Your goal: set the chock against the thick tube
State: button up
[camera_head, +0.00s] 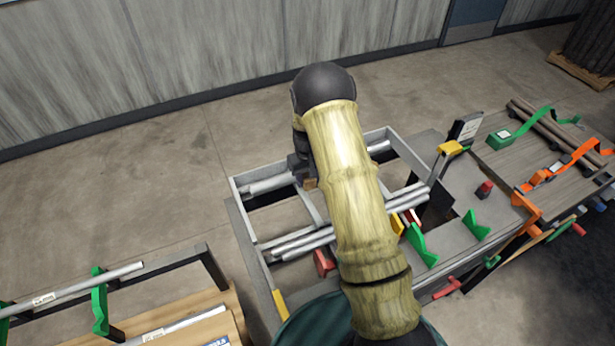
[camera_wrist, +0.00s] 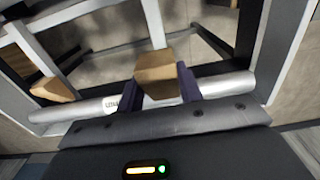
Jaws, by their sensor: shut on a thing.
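My gripper (camera_wrist: 159,84) is shut on a wooden chock (camera_wrist: 155,72), with one dark finger on each side of it. The thick tube (camera_wrist: 228,88) is silver with a white label and runs across the wrist view behind the fingers. A second wooden chock (camera_wrist: 53,90) sits near the tube's left part. In the head view the thick tube (camera_head: 266,185) lies across the grey frame, its middle hidden by my arm. A brown bit of chock (camera_head: 310,184) shows beside my gripper (camera_head: 298,170).
Several thinner tubes (camera_head: 300,243) lie across the front of the grey frame (camera_head: 240,212). A side table with orange straps (camera_head: 545,175) is at right. A rack with a tube (camera_head: 90,287) is at lower left.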

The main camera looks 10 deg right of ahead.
jog(key=b, duration=0.4)
send_over(304, 194)
jog(key=s, duration=0.2)
jog(key=shift+w+d+f, duration=0.1)
jog(key=shift+d+f, duration=0.05)
jog(key=shift+f, duration=1.45)
jog(key=shift+w+d+f, duration=0.1)
jog(key=shift+f, duration=1.45)
jog(key=shift+w+a+f+b, duration=0.25)
jog(key=shift+w+f+b, duration=0.05)
jog(key=shift+f, duration=0.1)
jog(key=shift+w+d+f+b, duration=0.1)
jog(key=shift+w+f+b, duration=0.3)
jog(key=shift+w+f, duration=0.15)
jog(key=o, duration=1)
jog(key=shift+o, duration=0.2)
notch_tip(304, 194, up, 18)
jog(key=b, duration=0.3)
jog(key=shift+f, duration=0.25)
